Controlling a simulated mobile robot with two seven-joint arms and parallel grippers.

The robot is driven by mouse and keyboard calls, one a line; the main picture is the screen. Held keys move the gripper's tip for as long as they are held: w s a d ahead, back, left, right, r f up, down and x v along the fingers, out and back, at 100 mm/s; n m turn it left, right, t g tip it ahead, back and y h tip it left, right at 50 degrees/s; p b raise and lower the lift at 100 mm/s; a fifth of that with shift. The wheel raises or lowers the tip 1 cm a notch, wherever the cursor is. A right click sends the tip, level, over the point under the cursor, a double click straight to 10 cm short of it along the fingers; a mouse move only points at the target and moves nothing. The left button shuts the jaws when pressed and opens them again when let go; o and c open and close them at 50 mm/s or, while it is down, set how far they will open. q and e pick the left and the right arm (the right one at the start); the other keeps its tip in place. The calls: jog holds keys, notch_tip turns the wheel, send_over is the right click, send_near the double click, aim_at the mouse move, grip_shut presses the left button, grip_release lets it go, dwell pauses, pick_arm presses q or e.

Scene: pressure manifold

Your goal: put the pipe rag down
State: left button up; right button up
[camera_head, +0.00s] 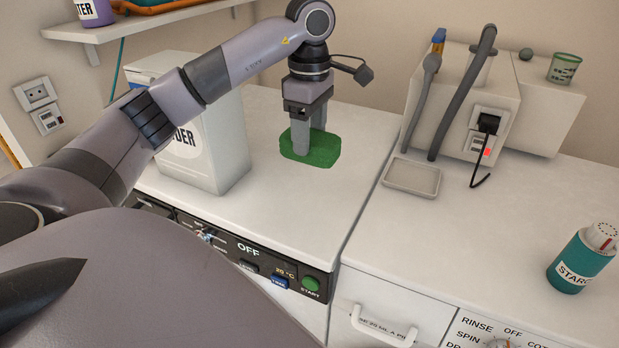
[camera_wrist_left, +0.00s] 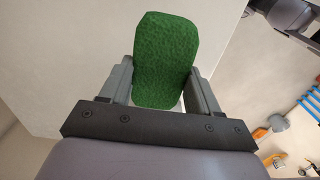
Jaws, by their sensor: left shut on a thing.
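The pipe rag, a flat green textured pad (camera_head: 322,150), is at the white machine top in the head view, right of the powder box. My left gripper (camera_head: 307,148) points down over it, with its fingers at the rag. In the left wrist view the green rag (camera_wrist_left: 166,60) sits between the two grey fingers of the left gripper (camera_wrist_left: 163,88), which is shut on it. The rag looks at or very near the white top (camera_head: 270,205); I cannot tell whether it touches. My right gripper is not in view.
A white powder box (camera_head: 218,150) stands close to the left of the rag. To the right are a shallow grey tray (camera_head: 411,178), a white unit with grey hoses (camera_head: 462,95) and a teal starch can (camera_head: 584,262). The white top in front of the rag is clear.

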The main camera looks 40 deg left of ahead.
pick_arm(q)
notch_tip(320, 180, down, 10)
dwell(0.5)
jog(key=shift+f, duration=0.2)
jog(key=o, duration=1)
jog(key=shift+o, duration=0.2)
jog(key=shift+r, duration=0.15)
jog(key=shift+r, duration=0.3)
notch_tip(320, 180, up, 12)
jog(key=shift+f, duration=0.2)
